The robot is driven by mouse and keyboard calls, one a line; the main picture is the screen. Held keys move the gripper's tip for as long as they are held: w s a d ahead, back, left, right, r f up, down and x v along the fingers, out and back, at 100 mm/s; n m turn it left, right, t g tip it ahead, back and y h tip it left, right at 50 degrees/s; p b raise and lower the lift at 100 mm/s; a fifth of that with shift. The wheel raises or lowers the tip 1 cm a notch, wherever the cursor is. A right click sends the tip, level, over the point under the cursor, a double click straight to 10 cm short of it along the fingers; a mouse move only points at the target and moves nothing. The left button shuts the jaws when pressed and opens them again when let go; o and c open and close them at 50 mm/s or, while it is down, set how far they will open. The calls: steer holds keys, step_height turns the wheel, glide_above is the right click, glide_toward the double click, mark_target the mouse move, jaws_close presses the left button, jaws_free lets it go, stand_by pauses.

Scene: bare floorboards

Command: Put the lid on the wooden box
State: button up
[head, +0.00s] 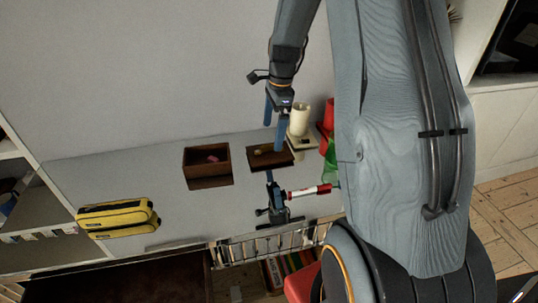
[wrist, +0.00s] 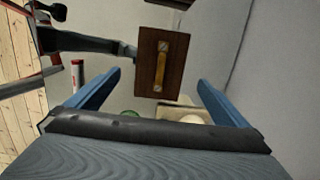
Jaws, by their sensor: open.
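The wooden box (head: 207,180) stands open on the grey surface in the head view, with a small pink item (head: 213,158) inside. The lid (head: 259,163) is a dark brown wooden plate lying to the right of the box, apart from it. Its yellowish bar handle (wrist: 160,67) shows on top in the wrist view. My gripper (head: 273,137) points down above the lid, blue fingers apart and empty. In the wrist view the lid (wrist: 145,68) lies ahead between the fingertips, and the fingers do not touch it.
A dark tool-like object (wrist: 85,42) reaches up to the lid's edge. A red-and-white cylinder (head: 308,191) lies near it. A cream candle (head: 299,120), red item (head: 329,113) and green item (head: 330,165) stand right. A yellow case (head: 117,219) lies far left; the surface between is clear.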

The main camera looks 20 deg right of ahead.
mark_target(270, 145)
steer(key=shift+w+a+f+p, duration=0.1)
steer(key=shift+a+f+p, duration=0.2)
steer(key=shift+f, duration=0.85)
steer(key=shift+a+f+p, duration=0.1)
steer(key=shift+f+p, duration=0.35)
steer(key=shift+f, duration=0.7)
steer(key=shift+w+a+f+p, duration=0.15)
steer(key=shift+f+p, duration=0.2)
steer(key=shift+f, duration=0.8)
steer(key=shift+s, duration=0.1)
steer(key=c, duration=1.3)
steer(key=r, duration=0.3)
steer(key=r+b, duration=0.1)
steer(key=r, duration=0.6)
steer(key=shift+w+a+b, duration=0.2)
steer(key=shift+a+b, duration=0.15)
steer(key=shift+a, duration=0.05)
steer(key=w+a+p, duration=0.1)
steer(key=a+p, duration=0.2)
steer(key=a, duration=0.3)
steer(key=w+a+r+p, duration=0.1)
steer(key=a+p, duration=0.1)
steer(key=a, duration=0.5)
steer(key=w+a+p, duration=0.1)
steer(key=a+p, duration=0.2)
steer(key=a, duration=0.3)
steer(key=shift+w+a+r+p, duration=0.15)
steer(key=shift+w+a+p, duration=0.1)
steer(key=shift+w+p, duration=0.1)
